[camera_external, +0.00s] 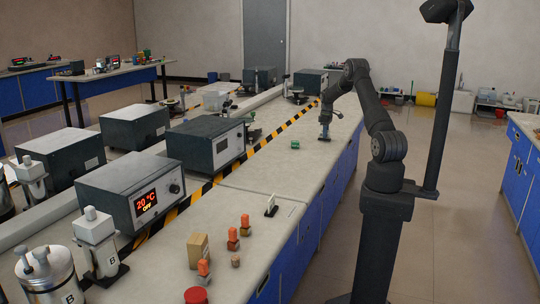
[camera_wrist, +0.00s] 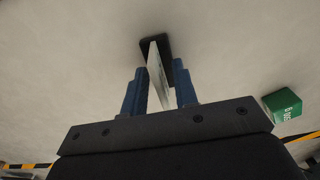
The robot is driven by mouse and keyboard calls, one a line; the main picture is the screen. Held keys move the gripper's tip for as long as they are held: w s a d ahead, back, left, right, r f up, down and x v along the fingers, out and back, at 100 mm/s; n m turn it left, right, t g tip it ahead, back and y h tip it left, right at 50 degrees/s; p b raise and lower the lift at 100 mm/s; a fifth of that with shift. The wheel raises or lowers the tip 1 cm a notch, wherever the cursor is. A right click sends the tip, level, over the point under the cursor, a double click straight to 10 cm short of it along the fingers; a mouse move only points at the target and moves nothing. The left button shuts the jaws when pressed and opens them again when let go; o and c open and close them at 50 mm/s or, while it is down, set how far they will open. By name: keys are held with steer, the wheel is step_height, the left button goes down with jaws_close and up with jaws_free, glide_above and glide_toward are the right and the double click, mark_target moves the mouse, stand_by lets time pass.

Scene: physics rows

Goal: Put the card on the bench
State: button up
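A thin pale card (camera_wrist: 158,75) stands upright in a small dark holder (camera_wrist: 154,43), seen nearly edge-on in the wrist view. My gripper (camera_wrist: 160,82) has its two blue fingers on either side of the card. They are apart, and a gap shows between the left finger and the card; whether the right finger touches it I cannot tell. In the external view my gripper (camera_external: 325,132) points down, low over the bench (camera_external: 255,180), and mostly hides the card and holder.
A green block (camera_external: 295,145) lies near my gripper and also shows in the wrist view (camera_wrist: 283,105). A white upright piece in a dark base (camera_external: 271,206) stands nearer the camera, by orange-topped weights (camera_external: 233,239). Grey instrument boxes (camera_external: 130,190) line the striped tape (camera_external: 225,172). The bench's middle is largely clear.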

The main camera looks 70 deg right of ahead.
step_height(320, 180, up, 12)
steer(key=shift+r, duration=0.2)
stand_by(0.4)
steer(key=shift+f, duration=0.15)
step_height(320, 180, down, 12)
steer(key=shift+r, duration=1.75)
